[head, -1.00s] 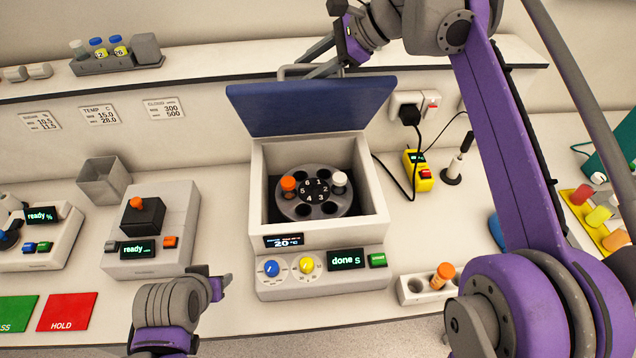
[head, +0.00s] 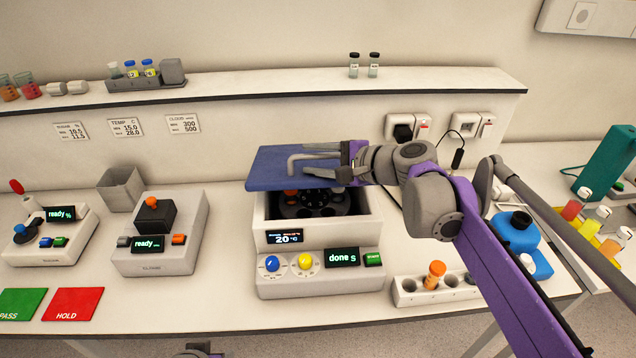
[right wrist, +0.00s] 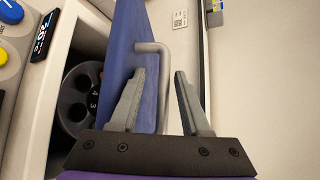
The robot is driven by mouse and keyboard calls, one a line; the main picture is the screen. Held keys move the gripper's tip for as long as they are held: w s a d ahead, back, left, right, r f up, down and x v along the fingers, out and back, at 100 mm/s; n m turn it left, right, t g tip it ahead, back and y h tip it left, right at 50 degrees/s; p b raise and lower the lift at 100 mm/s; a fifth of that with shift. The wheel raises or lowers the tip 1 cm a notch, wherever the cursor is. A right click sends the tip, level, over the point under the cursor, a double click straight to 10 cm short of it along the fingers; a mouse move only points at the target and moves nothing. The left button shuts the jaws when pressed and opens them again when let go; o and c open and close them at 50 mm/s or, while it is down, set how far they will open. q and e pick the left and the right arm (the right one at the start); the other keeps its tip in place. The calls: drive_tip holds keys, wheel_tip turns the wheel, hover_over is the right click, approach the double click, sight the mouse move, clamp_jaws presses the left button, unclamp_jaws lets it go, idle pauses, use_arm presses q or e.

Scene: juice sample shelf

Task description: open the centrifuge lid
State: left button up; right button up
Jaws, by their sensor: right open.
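The centrifuge (head: 318,283) stands mid-bench, its panel reading "done". Its blue lid (head: 268,172) is partly raised, front edge off the body, with the grey handle (head: 291,164) on its outer face. The rotor (head: 283,211) shows below it, with an orange cap visible. My right gripper (head: 308,160) is open at the handle. In the right wrist view its fingers (right wrist: 160,75) stand either side of the handle bar (right wrist: 152,47), not closed on it, beside the lid (right wrist: 120,60). A small part of my left gripper (head: 198,349) shows at the bottom edge; its jaws are unclear.
A white rack (head: 408,296) with an orange-capped vial (head: 434,274) stands right of the centrifuge. A device (head: 160,255) reading "ready" and an open grey bin (head: 122,187) are to the left. A shelf (head: 250,100) runs behind.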

drive_tip(key=shift+s+f, duration=0.3)
drive_tip(key=shift+f, duration=0.35)
drive_tip(key=shift+d+f+t+b, duration=0.1)
drive_tip(key=shift+f+t+b, duration=0.2)
drive_tip(key=shift+w, duration=0.1)
drive_tip(key=shift+d+r, duration=0.1)
drive_tip(key=shift+d, duration=0.05)
drive_tip(key=d+r+g+y, duration=0.1)
drive_tip(key=d, duration=0.2)
drive_tip(key=s+d+r+g+y, duration=0.1)
drive_tip(key=d+g, duration=0.1)
drive_tip(key=d, duration=0.1)
drive_tip(key=s+d+g+y, duration=0.1)
drive_tip(key=d+g, duration=0.1)
drive_tip(key=d, duration=0.2)
drive_tip(key=shift+s+r, duration=0.15)
drive_tip(key=shift+r, duration=0.25)
drive_tip(key=shift+s+d+r+g, duration=0.1)
drive_tip(key=shift+s+d+g, duration=0.1)
drive_tip(key=shift+d+g, duration=0.15)
drive_tip(key=shift+y, duration=0.3)
drive_tip(key=x, duration=1)
drive_tip(key=shift+a, duration=0.35)
